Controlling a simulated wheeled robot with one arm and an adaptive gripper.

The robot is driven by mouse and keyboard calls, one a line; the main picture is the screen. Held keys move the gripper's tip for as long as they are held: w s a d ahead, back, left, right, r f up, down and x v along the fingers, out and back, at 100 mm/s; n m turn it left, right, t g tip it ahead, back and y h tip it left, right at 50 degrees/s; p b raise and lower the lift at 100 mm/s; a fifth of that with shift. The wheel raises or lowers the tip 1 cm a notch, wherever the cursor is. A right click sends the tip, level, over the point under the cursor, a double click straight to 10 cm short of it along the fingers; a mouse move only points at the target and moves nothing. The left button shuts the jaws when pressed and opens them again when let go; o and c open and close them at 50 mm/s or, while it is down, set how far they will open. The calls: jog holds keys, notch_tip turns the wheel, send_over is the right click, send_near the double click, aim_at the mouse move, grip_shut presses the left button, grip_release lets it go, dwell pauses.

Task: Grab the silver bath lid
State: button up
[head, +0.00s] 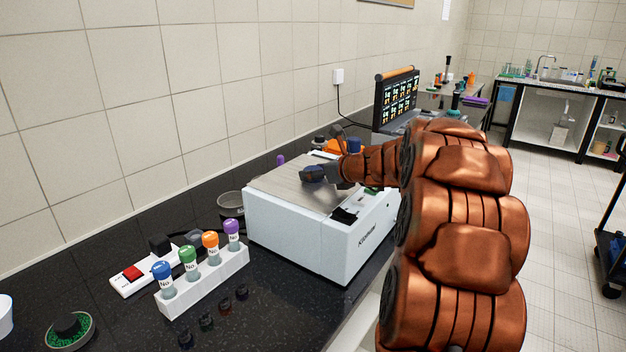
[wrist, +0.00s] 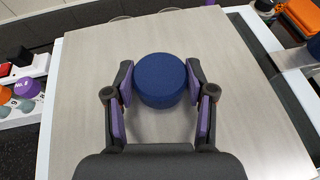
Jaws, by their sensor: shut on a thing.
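The silver bath lid (head: 290,187) lies flat on top of the white bath (head: 300,237) on the black bench. In the wrist view the lid (wrist: 85,90) fills most of the picture, with a round dark blue knob (wrist: 160,80) on it. My gripper (wrist: 160,88) is shut on this knob, one purple-padded finger on each side. In the head view my gripper (head: 318,174) reaches the knob from the right, and my arm hides part of the bath's right side. The lid appears seated on the bath.
A white rack (head: 205,283) with several coloured-cap vials stands left of the bath, with a power strip (head: 130,278) behind it. Small dark caps (head: 206,320) lie in front. A laptop (head: 396,100) and an orange item (head: 337,147) are beyond the bath. The wall is close behind.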

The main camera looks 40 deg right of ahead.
grip_shut()
jog(key=shift+r, duration=0.1)
